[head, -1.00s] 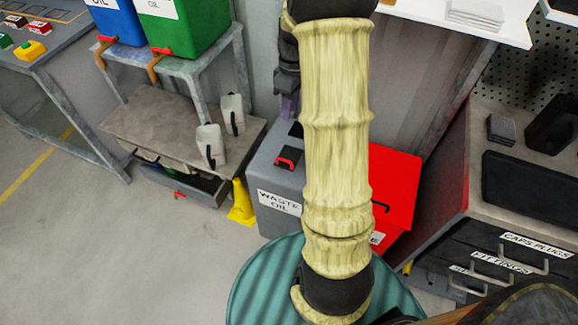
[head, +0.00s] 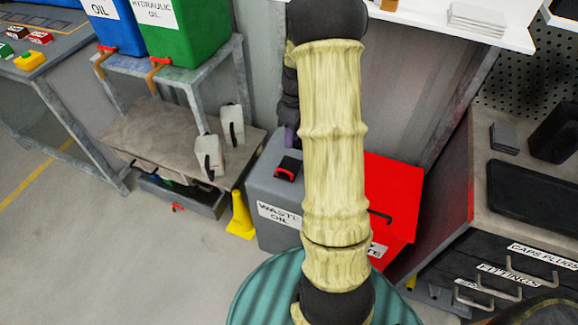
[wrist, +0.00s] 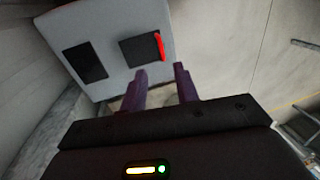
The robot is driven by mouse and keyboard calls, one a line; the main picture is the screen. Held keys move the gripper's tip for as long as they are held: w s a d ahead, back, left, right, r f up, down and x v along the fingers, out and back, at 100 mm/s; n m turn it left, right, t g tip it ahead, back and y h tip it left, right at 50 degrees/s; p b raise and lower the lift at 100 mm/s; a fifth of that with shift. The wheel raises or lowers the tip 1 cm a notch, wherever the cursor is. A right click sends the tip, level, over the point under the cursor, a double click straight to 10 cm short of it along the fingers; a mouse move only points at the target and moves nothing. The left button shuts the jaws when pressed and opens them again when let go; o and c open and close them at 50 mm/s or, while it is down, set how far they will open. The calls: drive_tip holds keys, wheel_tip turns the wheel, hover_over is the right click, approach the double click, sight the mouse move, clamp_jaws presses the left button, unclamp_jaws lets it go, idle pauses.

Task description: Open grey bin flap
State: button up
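The grey bin (head: 265,185) labelled WASTE OIL stands on the floor, partly hidden behind my arm. Its dark flap (head: 288,168) has a red handle (head: 285,174) and looks shut. In the wrist view, the grey bin (wrist: 107,45) fills the upper left. It shows two dark rectangles, and the flap (wrist: 139,50) with the red handle (wrist: 160,46) is the right one. My gripper (wrist: 160,72) has its purple fingers apart with nothing between them, just short of the flap in the picture. In the head view my arm hides most of the gripper; a purple bit shows above the flap.
A red bin (head: 395,190) stands to the right of the grey bin, and a yellow cone (head: 240,215) to its left. A shelf stand (head: 165,135) holds two white jugs. A drawer cabinet (head: 480,270) is at right. A teal drum (head: 260,295) is in front.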

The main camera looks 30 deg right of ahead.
drive_tip(key=b, duration=0.2)
hover_over(289, 166)
drive_tip(key=s+a, duration=0.2)
drive_tip(key=s, duration=0.2)
wheel_tip(289, 166, down, 11)
drive_tip(key=shift+w+a, duration=0.1)
clamp_jaws()
